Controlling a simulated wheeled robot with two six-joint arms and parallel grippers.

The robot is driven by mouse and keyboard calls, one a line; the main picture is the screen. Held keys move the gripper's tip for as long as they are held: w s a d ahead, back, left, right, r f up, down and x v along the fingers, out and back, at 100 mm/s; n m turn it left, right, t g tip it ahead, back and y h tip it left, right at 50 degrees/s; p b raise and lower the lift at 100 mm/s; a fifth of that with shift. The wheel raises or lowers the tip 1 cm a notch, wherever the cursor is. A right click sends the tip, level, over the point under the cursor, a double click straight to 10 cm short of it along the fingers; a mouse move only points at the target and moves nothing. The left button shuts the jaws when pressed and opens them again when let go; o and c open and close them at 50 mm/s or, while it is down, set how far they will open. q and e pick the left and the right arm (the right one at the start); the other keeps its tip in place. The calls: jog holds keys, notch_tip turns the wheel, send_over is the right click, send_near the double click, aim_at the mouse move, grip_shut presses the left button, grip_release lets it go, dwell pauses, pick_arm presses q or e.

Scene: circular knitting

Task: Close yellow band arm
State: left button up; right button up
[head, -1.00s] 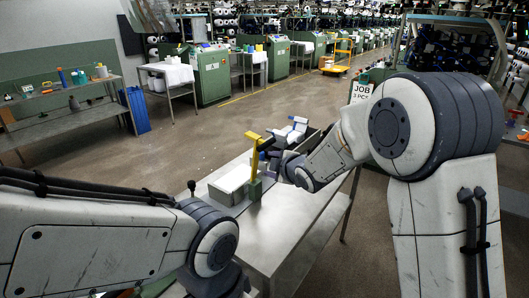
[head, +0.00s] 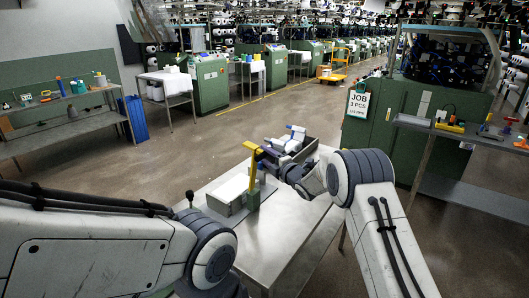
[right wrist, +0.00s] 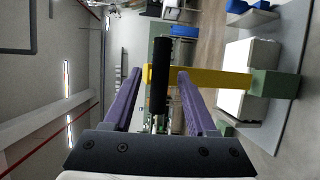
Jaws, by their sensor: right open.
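The yellow band arm (head: 251,162) stands upright from a green base block (head: 252,199) on the metal table, with a short yellow piece at its top. In the right wrist view the yellow bar (right wrist: 222,80) runs sideways from the green block (right wrist: 274,84), and a black cylindrical grip (right wrist: 160,75) sits at its far end. My right gripper (right wrist: 158,71) is open, its purple fingers on either side of the black grip in the picture. Whether they touch it I cannot tell. My left gripper is out of view; only its arm shows.
A white-topped block (head: 229,191) stands left of the green base. A dark bin (head: 301,149) with blue and white items lies behind my right wrist. The metal table (head: 275,238) is bare towards the front. A side bench (head: 470,133) with small tools is at the right.

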jog(key=shift+x, duration=0.9)
grip_shut()
jog(key=shift+f, duration=0.1)
jog(key=shift+f, duration=0.25)
dwell(0.5)
